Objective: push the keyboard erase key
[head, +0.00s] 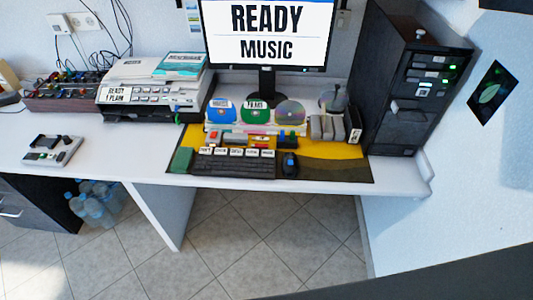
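The dark keyboard (235,168) lies on a yellow and dark mat near the front edge of the white desk. A row of several white labelled keys (236,151) runs along its back edge. The lettering on these keys is too small to read, so I cannot tell which one is the erase key. Neither of my grippers is in view.
A monitor (267,35) reading "READY MUSIC" stands behind the keyboard. A mouse (289,164) lies right of it, a green block (181,160) left. Labelled discs (255,111) stand behind. A dark tower (410,80) is at right, a printer (153,92) at left.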

